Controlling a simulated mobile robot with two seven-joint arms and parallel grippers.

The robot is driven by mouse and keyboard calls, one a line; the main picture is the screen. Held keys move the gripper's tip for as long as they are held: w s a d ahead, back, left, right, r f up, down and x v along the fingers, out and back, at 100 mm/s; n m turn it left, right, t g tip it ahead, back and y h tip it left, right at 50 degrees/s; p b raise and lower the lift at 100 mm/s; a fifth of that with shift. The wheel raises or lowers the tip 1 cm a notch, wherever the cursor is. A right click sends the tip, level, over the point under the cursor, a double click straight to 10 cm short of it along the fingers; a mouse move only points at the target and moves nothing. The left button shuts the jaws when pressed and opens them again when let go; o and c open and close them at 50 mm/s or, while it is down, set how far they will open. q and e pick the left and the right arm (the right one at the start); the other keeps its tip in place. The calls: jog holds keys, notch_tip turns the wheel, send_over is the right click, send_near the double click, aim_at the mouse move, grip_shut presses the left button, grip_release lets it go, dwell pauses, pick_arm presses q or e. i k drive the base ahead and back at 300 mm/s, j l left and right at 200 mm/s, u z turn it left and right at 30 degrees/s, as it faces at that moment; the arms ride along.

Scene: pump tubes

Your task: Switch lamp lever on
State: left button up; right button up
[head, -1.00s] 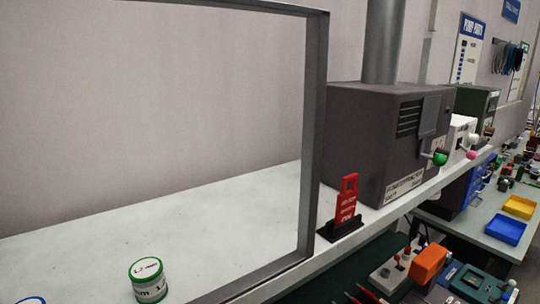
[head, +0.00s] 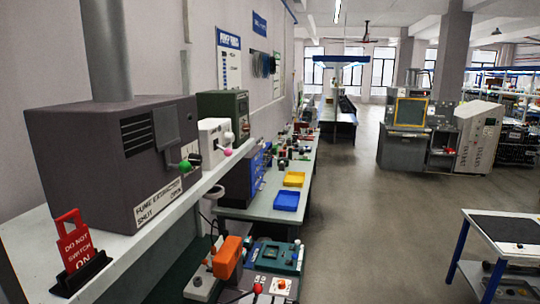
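No lever in the head view carries a readable lamp label. A dark grey box (head: 85,150) labelled "FUME EXTRACTION", with SHUT and OPEN marks, stands on the shelf at the left and has a lever with a green knob (head: 185,166). Behind it is a small white box (head: 211,130) with a pink knob (head: 228,152). A dark green box (head: 220,104) stands behind that. I cannot tell which of these, if any, is the lamp lever, or its position. Neither of my grippers is in view.
A red "DO NOT SWITCH ON" sign (head: 75,240) stands in a black holder at the shelf's front. Below are an orange device (head: 227,257), a blue tray (head: 287,200) and a yellow tray (head: 294,179). Open floor (head: 365,220) lies at centre right; a table (head: 505,227) stands far right.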

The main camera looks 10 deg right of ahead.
aim_at(228, 152)
jog(key=i+l+u, duration=0.7)
jog(key=i+l, duration=0.15)
jog(key=i+l+u, duration=0.45)
jog(key=l, duration=0.3)
jog(key=i+l+u, duration=0.25)
jog(key=l, duration=0.2)
jog(key=i+l+u, duration=0.1)
jog(key=l+u, duration=0.15)
jog(key=l, duration=0.2)
